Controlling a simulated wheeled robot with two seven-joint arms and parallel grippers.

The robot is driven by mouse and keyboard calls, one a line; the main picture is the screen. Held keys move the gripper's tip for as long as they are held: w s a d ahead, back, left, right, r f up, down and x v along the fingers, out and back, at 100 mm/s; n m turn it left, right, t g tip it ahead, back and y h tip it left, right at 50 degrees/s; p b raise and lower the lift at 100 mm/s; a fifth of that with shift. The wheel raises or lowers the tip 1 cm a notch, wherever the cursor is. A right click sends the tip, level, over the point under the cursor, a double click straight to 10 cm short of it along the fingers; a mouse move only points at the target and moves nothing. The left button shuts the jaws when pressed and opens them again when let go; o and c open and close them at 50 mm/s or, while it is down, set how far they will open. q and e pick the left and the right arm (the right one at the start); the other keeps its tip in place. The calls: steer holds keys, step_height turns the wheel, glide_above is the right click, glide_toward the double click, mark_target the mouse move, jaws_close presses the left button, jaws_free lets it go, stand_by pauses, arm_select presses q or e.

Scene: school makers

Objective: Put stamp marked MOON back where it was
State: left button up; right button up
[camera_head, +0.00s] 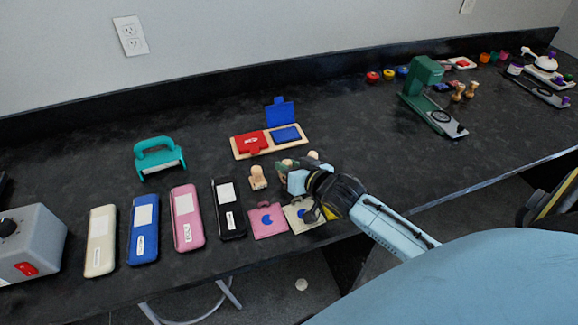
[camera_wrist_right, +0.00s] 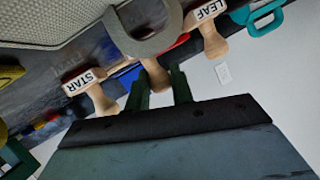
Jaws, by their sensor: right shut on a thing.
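My right gripper (camera_head: 286,168) is at the front of the bench and also shows in the right wrist view (camera_wrist_right: 163,85). Its green fingers are shut on the wooden handle of a stamp (camera_wrist_right: 154,72); its marking is not readable. A wooden stamp marked LEAF (camera_wrist_right: 205,14) and one marked STAR (camera_wrist_right: 84,80) stand on either side of it in the wrist view. In the head view one wooden stamp (camera_head: 258,178) stands just left of the gripper, and a wooden knob (camera_head: 313,155) shows behind it. My left gripper is not in view.
A wooden tray (camera_head: 240,154) with red and blue ink pads lies behind. A pink card (camera_head: 268,221) and a cream card (camera_head: 294,216) lie at the front edge. Several long cases, including a black one (camera_head: 229,213), lie left. A green press (camera_head: 422,78) stands right; bench between is clear.

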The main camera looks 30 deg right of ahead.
steer(key=o, duration=1)
steer(key=shift+f, duration=0.1)
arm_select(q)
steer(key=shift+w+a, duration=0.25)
arm_select(e)
steer(key=shift+s+r, duration=0.1)
steer(key=shift+r, duration=0.1)
steer(key=p+v, duration=0.2)
steer(key=v, duration=0.9)
steer(key=shift+s, duration=0.2)
steer(key=shift+s+r, duration=0.15)
steer(key=shift+s, duration=0.05)
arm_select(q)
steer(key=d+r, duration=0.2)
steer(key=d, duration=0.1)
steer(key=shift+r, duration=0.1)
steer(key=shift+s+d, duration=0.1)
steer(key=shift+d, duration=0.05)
